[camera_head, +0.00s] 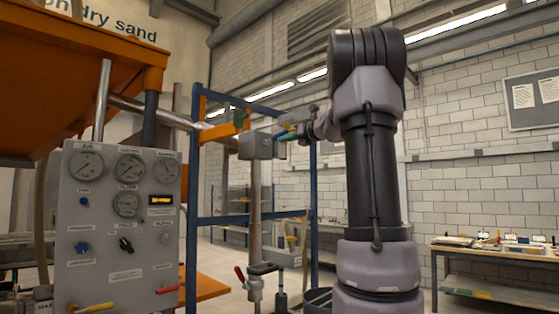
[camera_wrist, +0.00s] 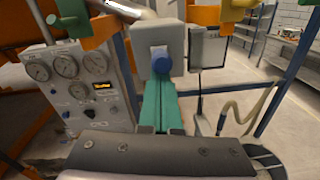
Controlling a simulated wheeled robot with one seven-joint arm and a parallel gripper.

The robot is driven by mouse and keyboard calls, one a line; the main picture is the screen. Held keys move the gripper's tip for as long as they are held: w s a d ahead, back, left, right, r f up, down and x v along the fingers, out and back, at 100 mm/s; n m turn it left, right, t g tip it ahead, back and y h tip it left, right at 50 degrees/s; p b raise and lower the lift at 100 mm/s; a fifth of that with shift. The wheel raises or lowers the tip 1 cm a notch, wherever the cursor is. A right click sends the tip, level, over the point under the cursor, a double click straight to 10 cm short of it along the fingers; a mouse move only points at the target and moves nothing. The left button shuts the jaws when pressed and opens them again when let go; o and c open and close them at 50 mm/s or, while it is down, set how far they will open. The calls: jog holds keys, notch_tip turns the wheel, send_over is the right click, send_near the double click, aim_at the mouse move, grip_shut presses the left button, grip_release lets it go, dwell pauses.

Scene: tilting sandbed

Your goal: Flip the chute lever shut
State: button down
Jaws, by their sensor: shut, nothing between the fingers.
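A grey box (camera_head: 262,146) sits on an upright metal pipe in the middle of the head view. In the wrist view the box (camera_wrist: 158,42) shows a round blue end (camera_wrist: 161,64) on its near face, likely the chute lever's; which way the lever lies is unclear. My gripper (camera_head: 286,137) is at the right side of the box in the head view. In the wrist view the green fingers of my gripper (camera_wrist: 161,88) are together and empty, their tips just below the blue end. Whether they touch it is unclear.
A gauge panel (camera_head: 122,215) stands to the left, with an orange hopper (camera_head: 70,60) above. A blue frame (camera_head: 191,190) stands around the pipe. A red-handled valve (camera_head: 240,274) is lower on the pipe. A workbench (camera_head: 490,290) stands at the right.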

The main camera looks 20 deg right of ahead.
notch_tip(320, 180, up, 2)
jog(key=shift+w+r+g+h, duration=0.1)
jog(key=shift+r+g+h, duration=0.15)
jog(key=shift+g, duration=0.75)
jog(key=shift+w+a+r, duration=0.1)
jog(key=shift+w+r, duration=0.1)
jog(key=shift+r, duration=0.4)
jog(key=shift+w+a+r, duration=0.1)
jog(key=shift+w+r, duration=0.05)
jog(key=shift+r, duration=0.65)
